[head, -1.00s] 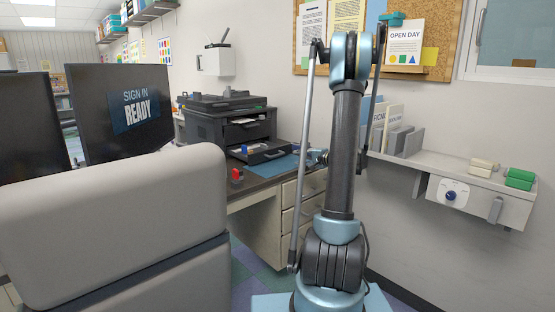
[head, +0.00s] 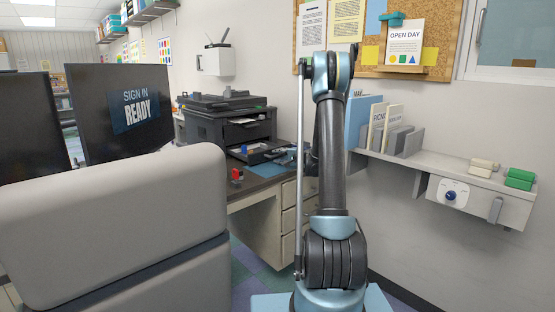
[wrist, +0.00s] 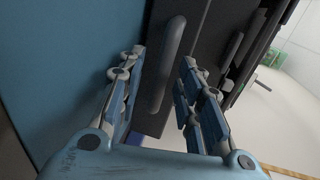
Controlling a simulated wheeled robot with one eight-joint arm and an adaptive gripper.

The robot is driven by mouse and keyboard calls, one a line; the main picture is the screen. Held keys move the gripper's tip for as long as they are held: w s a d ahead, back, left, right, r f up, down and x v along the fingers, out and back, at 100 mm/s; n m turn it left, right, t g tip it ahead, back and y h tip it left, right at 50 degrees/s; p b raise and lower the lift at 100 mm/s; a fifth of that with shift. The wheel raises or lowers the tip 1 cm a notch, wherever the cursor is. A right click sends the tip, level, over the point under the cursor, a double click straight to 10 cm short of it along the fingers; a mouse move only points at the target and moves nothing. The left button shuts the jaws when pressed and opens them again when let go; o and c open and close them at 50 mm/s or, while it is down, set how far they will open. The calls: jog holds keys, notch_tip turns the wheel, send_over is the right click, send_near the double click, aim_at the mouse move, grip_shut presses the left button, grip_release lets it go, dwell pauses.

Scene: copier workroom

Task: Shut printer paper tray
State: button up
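The dark printer (head: 228,122) stands on the desk against the wall. Its paper tray (head: 262,155) sticks out at the front, low down. In the wrist view the dark tray front (wrist: 195,25) shows with a long upright-looking bar handle (wrist: 168,62). My gripper (wrist: 161,66) is open, with one finger on each side of the handle. The fingers look apart from the handle; contact cannot be made out. In the head view my arm stands in front of the desk's right end, and the gripper is not clearly seen there.
A blue mat (wrist: 60,60) lies beside the tray. A red object (head: 237,174) sits on the desk's front edge. A grey chair (head: 110,220) blocks the left foreground. A wall shelf (head: 440,175) with folders is on the right.

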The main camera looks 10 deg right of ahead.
aim_at(255, 151)
jog(key=shift+x, duration=0.8)
grip_shut()
jog(key=r+x, duration=0.1)
jog(key=x, duration=0.5)
jog(key=r+x, duration=0.1)
jog(key=x, duration=0.5)
jog(key=r+x, duration=0.2)
jog(key=x, duration=0.5)
jog(key=shift+w+a, duration=0.25)
jog(key=shift+w, duration=0.05)
grip_release()
jog(key=shift+s+d, duration=0.1)
jog(key=shift+d, duration=0.05)
